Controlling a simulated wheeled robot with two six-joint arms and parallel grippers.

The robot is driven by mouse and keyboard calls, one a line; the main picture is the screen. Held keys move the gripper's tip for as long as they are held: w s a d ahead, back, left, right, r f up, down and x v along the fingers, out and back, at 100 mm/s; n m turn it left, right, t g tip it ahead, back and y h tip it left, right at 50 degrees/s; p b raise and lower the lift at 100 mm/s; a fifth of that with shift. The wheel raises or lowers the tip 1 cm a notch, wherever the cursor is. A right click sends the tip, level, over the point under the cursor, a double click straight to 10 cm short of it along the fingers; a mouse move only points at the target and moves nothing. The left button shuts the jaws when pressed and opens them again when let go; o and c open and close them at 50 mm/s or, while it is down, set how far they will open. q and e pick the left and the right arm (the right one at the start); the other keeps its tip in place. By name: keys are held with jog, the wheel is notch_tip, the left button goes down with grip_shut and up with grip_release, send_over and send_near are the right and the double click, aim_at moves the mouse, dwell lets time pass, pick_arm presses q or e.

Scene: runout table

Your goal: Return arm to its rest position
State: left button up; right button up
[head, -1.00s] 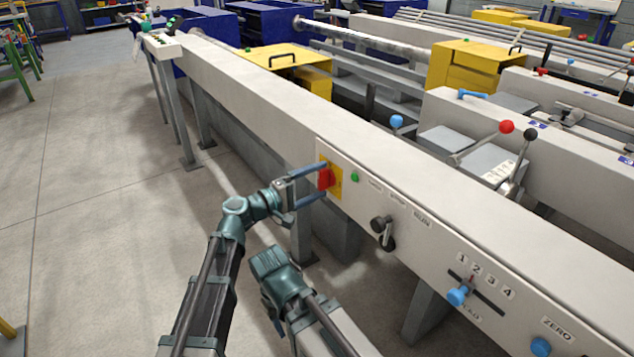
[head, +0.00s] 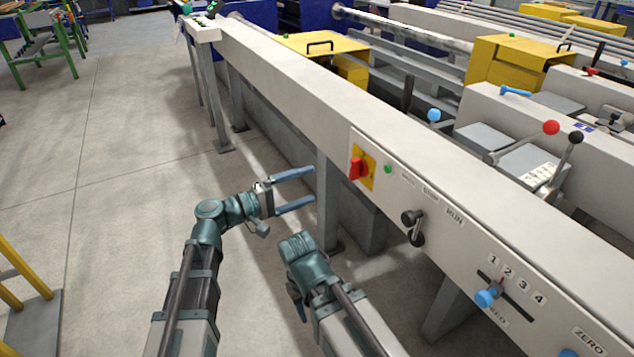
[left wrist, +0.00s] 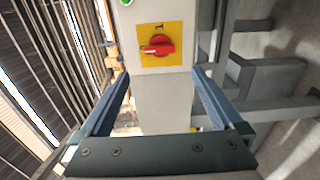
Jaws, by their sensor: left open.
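My left gripper (head: 313,186) is open and empty, its two blue fingers pointing at the front face of the long grey machine beam (head: 290,90). It stands a short gap away from the red rotary switch (head: 358,168) on its yellow plate (head: 370,182) and touches nothing. In the left wrist view the open fingers (left wrist: 160,82) frame the post below the switch (left wrist: 158,46), whose red handle lies crosswise under a mark "1".
Right of the switch, the panel has a green button (head: 388,169), a black lever (head: 414,226) and a blue selector knob (head: 487,297). A grey leg (head: 326,200) stands under the beam. Open concrete floor (head: 120,160) lies left. A yellow frame (head: 22,272) stands at lower left.

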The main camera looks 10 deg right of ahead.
pick_arm(q)
jog(key=shift+s+a, duration=0.1)
jog(key=shift+a, duration=0.2)
jog(key=s+a+f+m+g+y, duration=0.2)
jog(key=s+a+f+y, duration=0.15)
jog(key=f, duration=0.35)
jog(key=s+a+f+m+g+y, duration=0.1)
jog(key=s+a+f+y, duration=0.25)
jog(key=f, duration=0.45)
jog(key=s+a+f+g+y, duration=0.1)
jog(key=s+a+f+y, duration=0.15)
jog(key=a, duration=0.25)
jog(key=s+a+f+m+g+y, duration=0.1)
jog(key=s+a+f+y, duration=0.1)
jog(key=a+y, duration=0.3)
jog(key=s+a+f+y, duration=0.2)
jog(key=a+y, duration=0.1)
jog(key=a, duration=0.3)
jog(key=s+d+r+m+g+p, duration=0.15)
jog(key=s+d+m, duration=0.35)
jog(key=d, duration=0.6)
notch_tip(320, 180, up, 38)
jog(key=n+p, duration=0.1)
jog(key=p, duration=3.7)
jog(key=shift+s+f+y, duration=0.2)
jog(key=shift+s+y, duration=0.15)
jog(key=shift+s, duration=0.05)
